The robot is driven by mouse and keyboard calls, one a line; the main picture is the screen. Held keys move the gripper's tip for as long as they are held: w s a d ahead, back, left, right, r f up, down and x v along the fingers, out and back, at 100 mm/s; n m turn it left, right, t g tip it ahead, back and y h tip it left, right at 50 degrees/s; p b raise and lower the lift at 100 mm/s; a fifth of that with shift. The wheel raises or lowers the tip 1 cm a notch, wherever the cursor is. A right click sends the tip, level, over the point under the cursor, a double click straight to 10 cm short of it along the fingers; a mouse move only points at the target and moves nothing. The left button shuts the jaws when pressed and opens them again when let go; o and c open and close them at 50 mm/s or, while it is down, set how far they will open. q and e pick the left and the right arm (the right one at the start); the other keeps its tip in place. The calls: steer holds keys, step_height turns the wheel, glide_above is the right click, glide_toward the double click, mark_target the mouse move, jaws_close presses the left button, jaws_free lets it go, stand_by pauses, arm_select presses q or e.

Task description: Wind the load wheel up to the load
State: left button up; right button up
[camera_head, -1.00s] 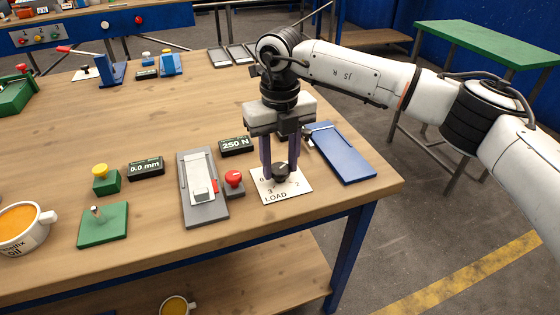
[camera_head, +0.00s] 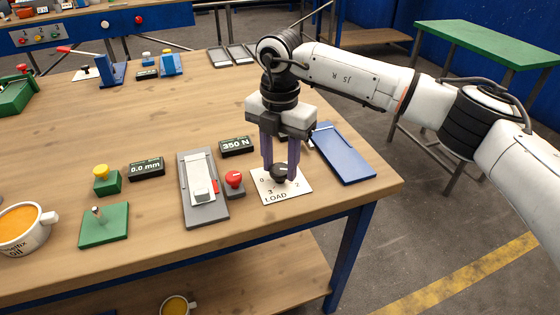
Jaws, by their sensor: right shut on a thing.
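The load wheel is a small dark knob (camera_head: 279,172) on a white plate (camera_head: 270,192) marked LOAD with numbers around it, near the table's front right. My right gripper (camera_head: 280,174) points straight down with its purple fingers around the knob, shut on it. A black display (camera_head: 236,146) behind and left of the plate reads 350 N. My left gripper is not in view.
A red button (camera_head: 234,179) and a grey slide fixture (camera_head: 202,188) stand left of the plate. A blue clipboard-like panel (camera_head: 345,155) lies close on the right. A 0.0 mm display (camera_head: 146,168), a yellow button (camera_head: 101,172) and an orange-filled cup (camera_head: 22,230) are farther left.

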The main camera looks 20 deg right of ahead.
mark_target(280, 169)
steer(key=m, duration=0.3)
steer(key=shift+r+m, duration=0.1)
steer(key=shift+m, duration=0.3)
steer(key=m, duration=0.3)
steer(key=shift+m+p, duration=0.3)
steer(key=shift+p, duration=0.1)
steer(key=m, duration=0.3)
steer(key=shift+m, duration=0.3)
steer(key=shift+m+p, duration=0.55)
steer(key=shift+m, duration=1.05)
steer(key=o, duration=1.1)
steer(key=shift+c, duration=0.2)
step_height(280, 169, up, 10)
steer(key=shift+b, duration=0.35)
